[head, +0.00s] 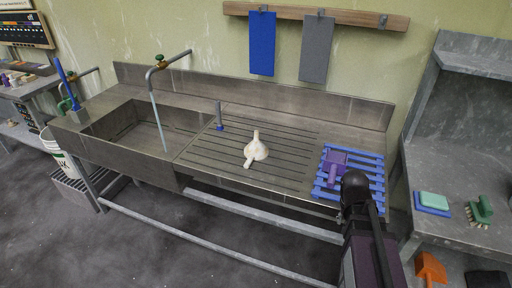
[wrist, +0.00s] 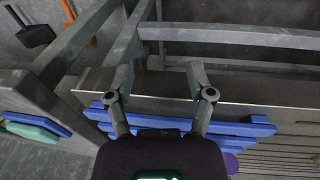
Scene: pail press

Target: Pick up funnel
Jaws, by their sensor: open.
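The funnel (head: 256,150) is off-white and stands on the slotted metal drainboard (head: 210,159) in the head view, with its narrow spout pointing up and a handle at its lower left. My gripper shows in the wrist view (wrist: 160,85) with its two fingers spread and nothing between them. It is over the front edge of the counter near the blue rack, to the right of the funnel and apart from it. In the head view my arm hides the gripper's fingers. The funnel is not seen in the wrist view.
A blue slatted rack (head: 376,168) holds a purple object (head: 335,165) right of the funnel. A sink (head: 150,125) with a tall faucet (head: 155,95) is to the left. A blue-based upright tool (head: 219,118) stands behind the funnel. The drainboard around the funnel is mostly clear.

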